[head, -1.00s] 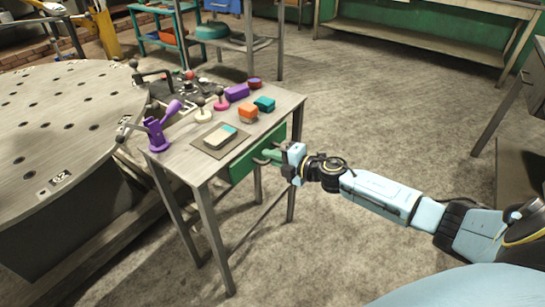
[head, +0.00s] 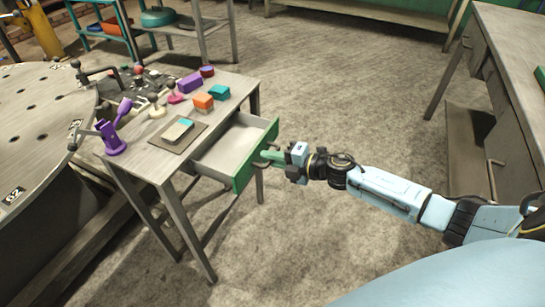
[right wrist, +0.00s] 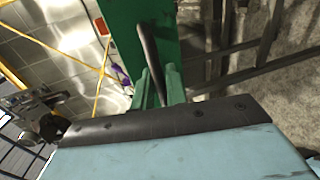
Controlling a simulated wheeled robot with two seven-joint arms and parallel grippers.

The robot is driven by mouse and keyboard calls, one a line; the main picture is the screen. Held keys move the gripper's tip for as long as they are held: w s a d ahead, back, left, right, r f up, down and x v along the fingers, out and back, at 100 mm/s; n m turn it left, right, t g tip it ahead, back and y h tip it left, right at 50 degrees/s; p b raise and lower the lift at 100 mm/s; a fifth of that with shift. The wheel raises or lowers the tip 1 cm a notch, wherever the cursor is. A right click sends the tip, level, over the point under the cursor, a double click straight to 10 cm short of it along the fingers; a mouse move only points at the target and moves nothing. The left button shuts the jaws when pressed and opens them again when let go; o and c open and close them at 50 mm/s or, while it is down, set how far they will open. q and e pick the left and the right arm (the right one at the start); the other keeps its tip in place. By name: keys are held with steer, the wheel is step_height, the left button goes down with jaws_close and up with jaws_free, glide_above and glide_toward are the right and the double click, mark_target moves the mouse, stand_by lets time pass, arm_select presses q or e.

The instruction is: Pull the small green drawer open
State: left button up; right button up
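The small green drawer (head: 243,172) is pulled well out of the small grey table (head: 160,165), and its pale inside shows empty in the head view. Its green front also shows in the right wrist view (right wrist: 128,22), with a dark bar handle (right wrist: 150,58) standing out from it. My right gripper (head: 270,157) is at the drawer front. In the right wrist view its two green fingers (right wrist: 158,88) lie close on either side of the handle's near end, shut on it. My left gripper is not in view.
On the table stand a purple lever device (head: 114,138), an orange block (head: 203,102), a teal block (head: 219,92) and a purple block (head: 190,83). A round perforated table (head: 30,120) is at the left. Open floor lies right of the drawer.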

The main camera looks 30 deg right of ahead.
steer(key=shift+o, duration=0.9)
